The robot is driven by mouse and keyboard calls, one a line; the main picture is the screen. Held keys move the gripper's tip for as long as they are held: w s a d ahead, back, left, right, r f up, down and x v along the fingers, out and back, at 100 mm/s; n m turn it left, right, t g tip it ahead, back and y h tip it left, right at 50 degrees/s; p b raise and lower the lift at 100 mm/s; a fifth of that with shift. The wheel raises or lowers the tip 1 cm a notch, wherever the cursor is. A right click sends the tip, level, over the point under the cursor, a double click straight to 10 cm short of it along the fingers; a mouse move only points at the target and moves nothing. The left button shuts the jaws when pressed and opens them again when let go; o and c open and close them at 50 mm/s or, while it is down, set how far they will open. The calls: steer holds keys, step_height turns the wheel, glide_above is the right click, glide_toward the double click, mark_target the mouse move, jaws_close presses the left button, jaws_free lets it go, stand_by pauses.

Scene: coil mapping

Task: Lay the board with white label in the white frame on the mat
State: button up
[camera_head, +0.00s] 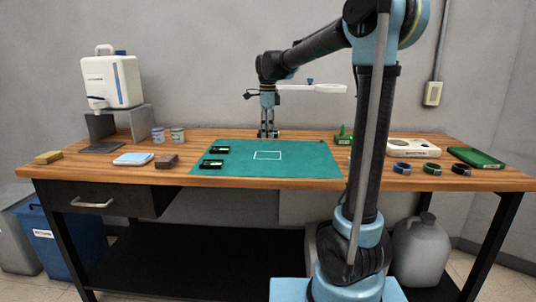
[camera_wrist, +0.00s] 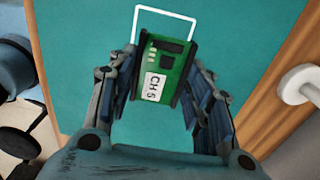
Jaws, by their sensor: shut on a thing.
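The board with white label (camera_wrist: 156,87) is green, with black parts and a label reading "CH 5". My gripper (camera_wrist: 160,80) is shut on it, one finger along each side, and holds it over the green mat (camera_wrist: 75,60). The white frame (camera_wrist: 165,10) is an outline on the mat; the board hides its near part in the wrist view. In the head view the frame (camera_head: 267,152) is at the middle of the mat (camera_head: 310,168). My gripper (camera_head: 268,133) is at the mat's back edge there, and the board cannot be made out.
Two black holders with green pieces (camera_head: 217,150) (camera_head: 211,164) are on the mat's left part. A white magnifier (camera_head: 325,88) stands out right of my gripper. Dark rings (camera_head: 432,169) and a green tray (camera_head: 476,157) lie at right. Around the frame the mat is clear.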

mark_target(268, 155)
steer(key=shift+f, duration=4)
steer(key=o, duration=1)
steer(key=shift+f, duration=0.1)
step_height(268, 155, up, 12)
steer(key=shift+r, duration=0.1)
